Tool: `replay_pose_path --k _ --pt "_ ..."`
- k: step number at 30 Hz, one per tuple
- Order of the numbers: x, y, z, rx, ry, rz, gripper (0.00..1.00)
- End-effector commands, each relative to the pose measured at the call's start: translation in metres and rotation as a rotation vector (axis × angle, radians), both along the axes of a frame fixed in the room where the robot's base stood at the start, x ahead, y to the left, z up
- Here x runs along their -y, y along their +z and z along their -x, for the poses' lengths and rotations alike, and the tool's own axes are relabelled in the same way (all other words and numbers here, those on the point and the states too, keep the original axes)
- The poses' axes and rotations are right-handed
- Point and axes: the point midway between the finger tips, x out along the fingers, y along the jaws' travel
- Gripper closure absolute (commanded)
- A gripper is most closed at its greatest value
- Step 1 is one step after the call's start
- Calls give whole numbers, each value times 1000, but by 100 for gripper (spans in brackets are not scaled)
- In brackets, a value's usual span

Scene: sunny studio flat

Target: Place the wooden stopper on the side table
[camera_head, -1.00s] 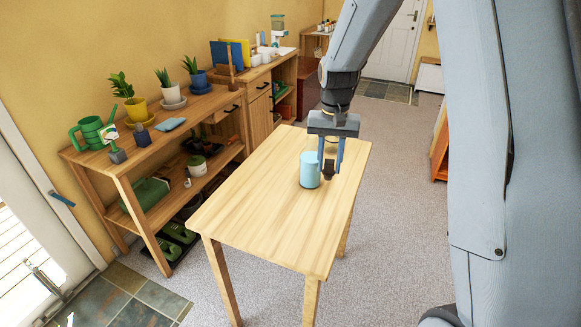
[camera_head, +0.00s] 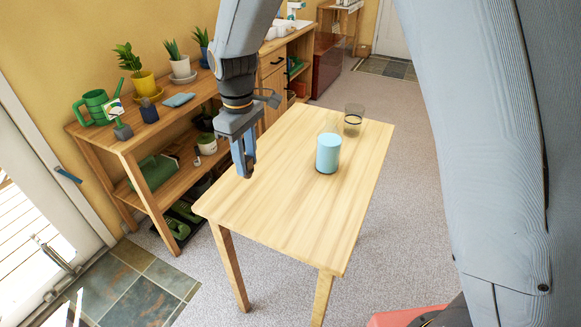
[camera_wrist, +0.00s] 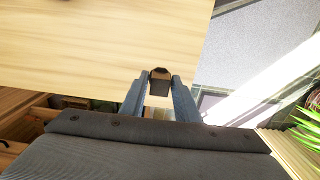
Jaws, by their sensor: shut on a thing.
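The side table (camera_head: 290,215) is a light wooden table in the middle of the head view. My gripper (camera_head: 245,168) is over its left edge, fingers pointing down. In the wrist view my gripper (camera_wrist: 158,90) is shut on a small brown wooden stopper (camera_wrist: 159,82), held between the fingertips with the tabletop beyond it. The stopper is hidden by the fingers in the head view, and I cannot tell how high above the table it is.
A light blue jar (camera_head: 328,153) and a dark-banded clear glass (camera_head: 354,120) stand on the table's far half. The near half is clear. A wooden shelf unit (camera_head: 140,134) with plants, a green watering can (camera_head: 96,107) and other items stands along the left wall.

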Motion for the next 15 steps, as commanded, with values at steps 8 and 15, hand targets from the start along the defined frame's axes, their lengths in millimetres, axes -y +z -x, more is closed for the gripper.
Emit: replay_pose_path --k 8,15 --pt "2 -43 1 -3 -2 2 93" --pt "2 -62 1 -3 -3 2 93"
